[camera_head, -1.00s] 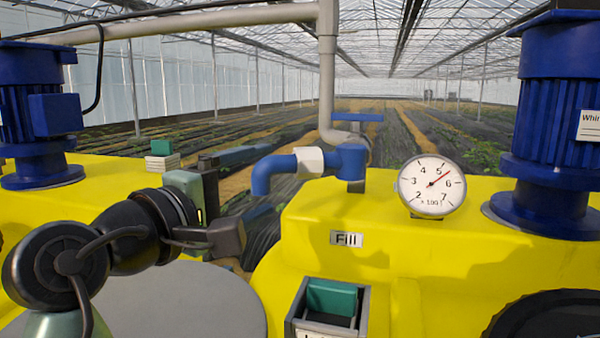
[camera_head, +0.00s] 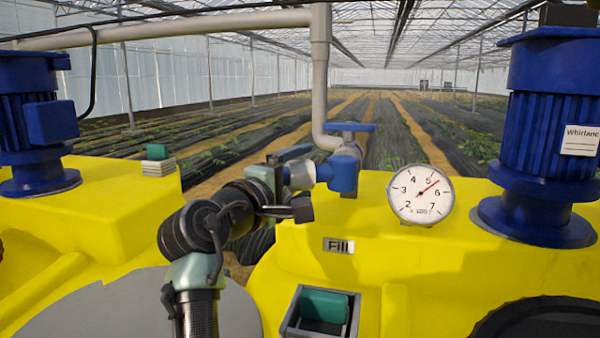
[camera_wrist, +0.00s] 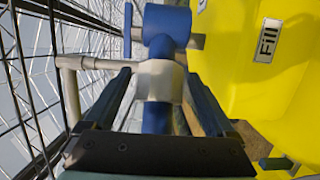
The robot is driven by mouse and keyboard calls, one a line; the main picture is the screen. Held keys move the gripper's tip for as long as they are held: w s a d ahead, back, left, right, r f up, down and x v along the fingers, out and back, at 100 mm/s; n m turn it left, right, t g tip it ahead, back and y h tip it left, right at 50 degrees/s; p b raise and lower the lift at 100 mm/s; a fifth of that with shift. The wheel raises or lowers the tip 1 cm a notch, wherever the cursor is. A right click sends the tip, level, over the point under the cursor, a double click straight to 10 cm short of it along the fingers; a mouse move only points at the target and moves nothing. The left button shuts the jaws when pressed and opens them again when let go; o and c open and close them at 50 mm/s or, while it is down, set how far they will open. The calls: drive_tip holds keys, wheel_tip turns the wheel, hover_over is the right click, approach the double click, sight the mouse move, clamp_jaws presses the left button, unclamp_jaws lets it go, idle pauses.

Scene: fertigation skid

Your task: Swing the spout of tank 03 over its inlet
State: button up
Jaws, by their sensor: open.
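The blue spout (camera_head: 342,172) sticks out to the left from the grey pipe behind the yellow tank (camera_head: 395,268). It has a white collar (camera_head: 301,176), which fills the middle of the wrist view (camera_wrist: 158,80). My gripper (camera_head: 298,180) is open around the spout at the collar. In the wrist view (camera_wrist: 162,82) one finger stands on each side of the collar, with a gap showing. My gripper hides the spout's outer end in the head view. A "Fill" plate (camera_head: 338,245) is on the tank's front. I see no tank number and cannot make out an inlet opening.
A pressure gauge (camera_head: 420,194) and a blue motor (camera_head: 548,130) stand on the tank to the right. A green rocker switch (camera_head: 324,306) is at the front. Another yellow tank with a blue motor (camera_head: 38,120) is at left. A grey vertical pipe (camera_head: 321,80) rises behind the spout.

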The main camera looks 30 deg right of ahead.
clamp_jaws()
idle(0.3)
